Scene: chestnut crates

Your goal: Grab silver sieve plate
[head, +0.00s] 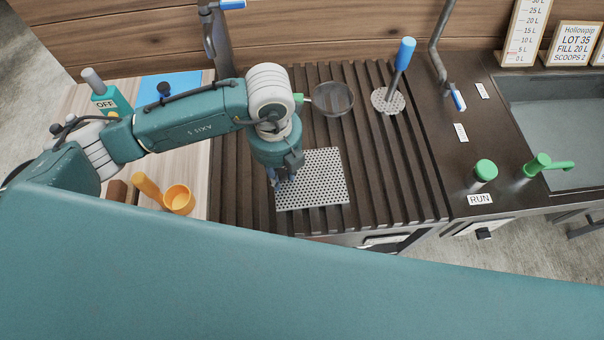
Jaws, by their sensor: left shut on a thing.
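The silver sieve plate (318,183) is a square perforated metal sheet over the dark slatted rack (408,190) in the middle of the head view. My left gripper (284,180) points down at the plate's left side and is shut on it. The fingertips are small and partly hidden by the wrist. I cannot tell whether the plate touches the slats or is slightly raised. My right gripper is not in view.
A round mesh strainer (332,99) and a blue-handled perforated disc (388,100) lie behind the plate. An orange scoop (178,199) is at left. A green button (485,170), green tap (540,165) and sink (570,115) are at right. The front right slats are clear.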

